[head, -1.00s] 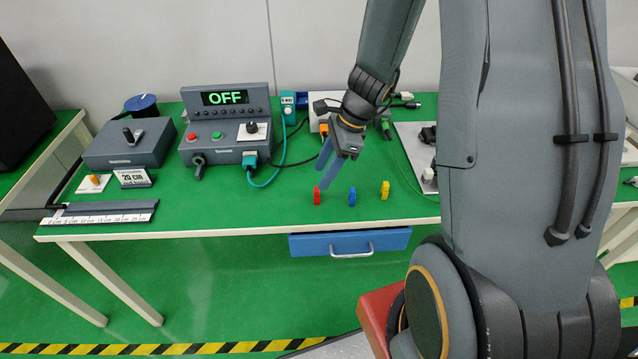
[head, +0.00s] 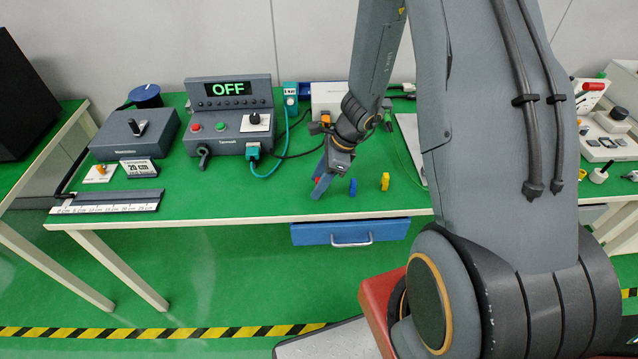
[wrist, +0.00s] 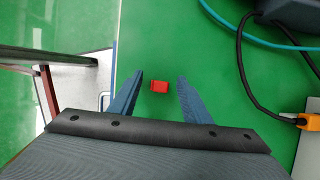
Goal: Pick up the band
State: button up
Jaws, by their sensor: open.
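No thing is plainly recognisable as a band. A small red piece (head: 316,181) stands near the front edge of the green table, mostly hidden behind my fingers in the head view. A small blue piece (head: 352,187) and a small yellow piece (head: 385,181) stand in a row to its right. My gripper (head: 318,190) is open and points down at the red piece. In the wrist view the red piece (wrist: 159,87) lies between the two blue fingers (wrist: 160,80), with green showing on both sides of it. Neither finger seems to touch it.
A blue drawer (head: 350,231) hangs under the table's front edge. A grey control box (head: 232,130) with an OFF display stands behind, with a teal cable (head: 268,175). A ruler strip (head: 108,207) lies at the left. The table between ruler and red piece is clear.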

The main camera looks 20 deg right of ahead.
aim_at(318, 179)
jog(key=c, duration=1.1)
jog(key=shift+o, duration=0.2)
notch_tip(318, 179, up, 10)
jog(key=shift+b, duration=0.4)
